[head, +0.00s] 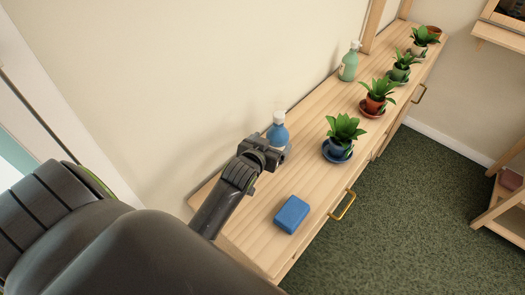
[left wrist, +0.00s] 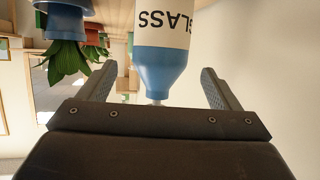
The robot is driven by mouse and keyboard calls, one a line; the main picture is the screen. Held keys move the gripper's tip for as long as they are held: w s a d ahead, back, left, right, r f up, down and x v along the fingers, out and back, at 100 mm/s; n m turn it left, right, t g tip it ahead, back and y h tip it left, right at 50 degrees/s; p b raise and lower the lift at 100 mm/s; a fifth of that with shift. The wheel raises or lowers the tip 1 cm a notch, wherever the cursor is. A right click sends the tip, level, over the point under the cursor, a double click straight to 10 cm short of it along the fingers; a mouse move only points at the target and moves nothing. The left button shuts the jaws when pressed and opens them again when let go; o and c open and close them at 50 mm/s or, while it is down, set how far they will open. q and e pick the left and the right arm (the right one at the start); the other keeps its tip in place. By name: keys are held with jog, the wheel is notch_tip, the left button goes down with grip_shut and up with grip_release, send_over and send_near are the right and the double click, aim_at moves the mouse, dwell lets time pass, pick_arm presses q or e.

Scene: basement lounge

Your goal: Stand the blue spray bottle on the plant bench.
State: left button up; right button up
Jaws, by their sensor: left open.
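The blue spray bottle (head: 278,132) stands upright on the near part of the wooden plant bench (head: 310,110), close to the wall. My left gripper (head: 277,155) is in front of it and hides its lower part in the head view. In the left wrist view, which is upside down, the blue bottle (left wrist: 160,68) with its white label reading GLASS shows between the two spread fingers. The left gripper is open, and I cannot tell whether a finger touches the bottle. My right gripper is not in view.
A blue sponge-like block (head: 292,214) lies near the bench's front edge. A plant in a blue pot (head: 338,151), a plant in a red pot (head: 375,104) and a green bottle (head: 349,63) stand farther along. A brass handle (head: 343,205) sticks out in front.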

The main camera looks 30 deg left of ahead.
pick_arm(q)
jog(key=v, duration=0.6)
jog(key=shift+s, duration=0.1)
dwell(0.5)
